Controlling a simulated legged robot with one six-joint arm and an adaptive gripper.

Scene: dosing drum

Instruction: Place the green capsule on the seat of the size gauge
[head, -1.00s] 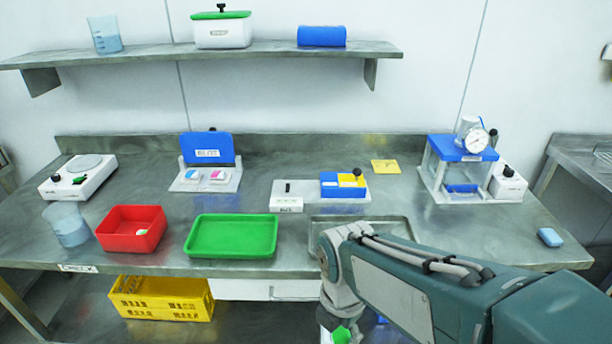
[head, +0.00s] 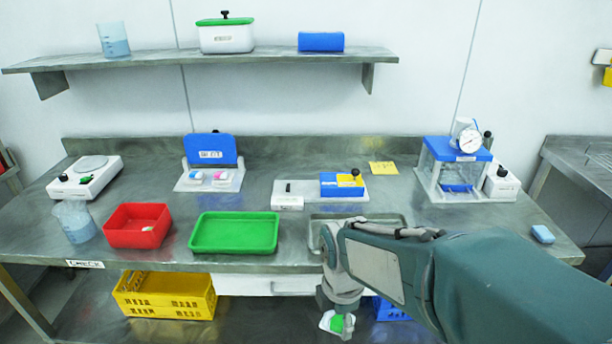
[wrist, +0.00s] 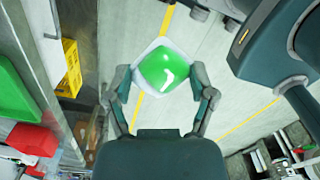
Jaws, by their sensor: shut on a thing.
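My gripper (head: 340,320) hangs in front of the bench, below its front edge. It is shut on the green capsule (wrist: 160,66), which shows a rounded green face with a white mark and a white part around it, between the two fingers in the wrist view. The capsule is also small and partly hidden in the head view. No legible label names the size gauge. A low grey fixture with a blue and yellow block (head: 341,185) stands mid-bench, and a blue-topped stand with a round dial (head: 470,141) stands at the right; I cannot tell which is the gauge.
A red bin (head: 137,225), a green tray (head: 234,233) and a grey metal tray (head: 314,234) line the bench front. A blue-backed stand (head: 210,152) is behind. A yellow crate (head: 165,297) sits below. Bare bench lies left of the dial stand.

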